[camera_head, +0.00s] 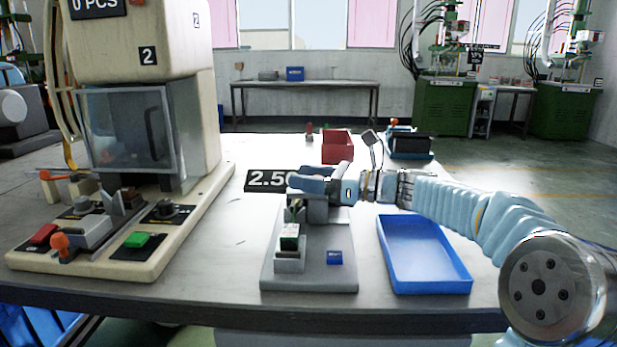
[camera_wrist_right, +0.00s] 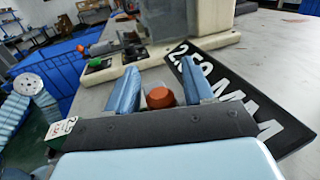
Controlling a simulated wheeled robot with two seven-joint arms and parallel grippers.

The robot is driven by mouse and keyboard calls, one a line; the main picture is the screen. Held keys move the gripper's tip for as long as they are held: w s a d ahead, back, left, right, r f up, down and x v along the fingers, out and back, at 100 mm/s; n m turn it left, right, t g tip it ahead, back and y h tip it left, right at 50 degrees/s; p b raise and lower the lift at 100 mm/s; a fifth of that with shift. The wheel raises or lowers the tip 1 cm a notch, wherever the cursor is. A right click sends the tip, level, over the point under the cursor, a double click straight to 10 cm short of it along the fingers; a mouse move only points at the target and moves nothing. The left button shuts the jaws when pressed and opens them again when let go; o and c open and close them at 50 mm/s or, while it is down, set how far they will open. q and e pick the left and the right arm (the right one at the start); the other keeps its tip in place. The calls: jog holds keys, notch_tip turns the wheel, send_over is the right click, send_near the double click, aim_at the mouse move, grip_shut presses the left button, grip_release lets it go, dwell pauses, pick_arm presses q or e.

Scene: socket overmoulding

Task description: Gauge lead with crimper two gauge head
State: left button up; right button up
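The gauge (camera_head: 310,277) is a grey stand on the table, with a small green-and-white labelled block (camera_head: 289,238) at its front. The block also shows at the left edge of the wrist view (camera_wrist_right: 62,130). My right gripper (camera_head: 315,186) reaches in from the right over the top of the gauge and hides part of it. In the wrist view its two blue fingers (camera_wrist_right: 159,92) stand apart, with an orange-brown round knob (camera_wrist_right: 160,97) between them and gaps showing beside it. Crimper two (camera_head: 195,110) stands at the left, marked 2. I cannot make out a lead. My left gripper is not in view.
An empty blue tray (camera_head: 432,283) lies to the right. A red bin (camera_head: 337,147) and a dark blue-based device (camera_head: 409,145) stand farther back.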

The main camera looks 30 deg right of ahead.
grip_shut()
jog(key=shift+s+d+b, duration=0.3)
jog(key=shift+s+d, duration=0.1)
jog(key=shift+d, duration=0.25)
jog(key=shift+s+d+b, duration=0.3)
jog(key=shift+s+d, duration=0.05)
jog(key=shift+d, duration=0.3)
jog(key=shift+s+d+b, duration=0.3)
jog(key=shift+s+d, duration=0.1)
jog(key=shift+d, duration=0.25)
jog(key=shift+o, duration=0.3)
grip_release()
jog(key=shift+s+d, duration=0.1)
jog(key=b+v, duration=0.1)
jog(key=v, duration=1.3)
